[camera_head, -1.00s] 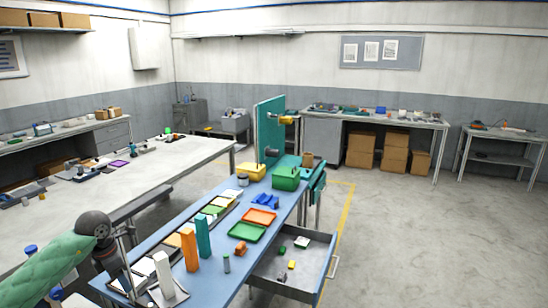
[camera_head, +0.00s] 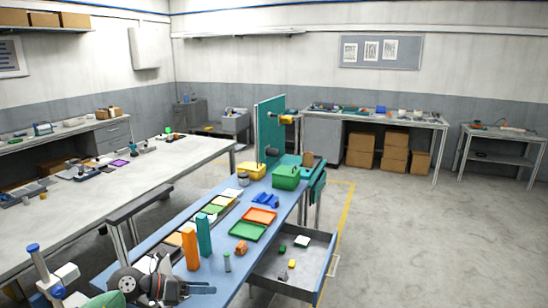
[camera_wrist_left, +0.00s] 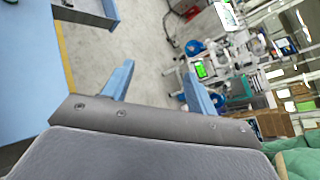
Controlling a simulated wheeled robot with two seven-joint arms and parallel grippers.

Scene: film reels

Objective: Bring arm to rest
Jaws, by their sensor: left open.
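My left arm comes in at the bottom left of the head view. Its dark grey left gripper (camera_head: 200,290) is in front of the near end of the blue workbench (camera_head: 165,238), pointing right. In the left wrist view its two blue fingers (camera_wrist_left: 157,77) are spread apart with nothing between them, only grey floor behind. My right arm and gripper do not show.
An orange block (camera_head: 190,249) and a teal block (camera_head: 204,235) stand upright close to the left gripper. An open grey drawer (camera_head: 312,272) juts out on the right. A long pale table (camera_head: 60,212) is on the left. The floor (camera_head: 430,240) at the right is clear.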

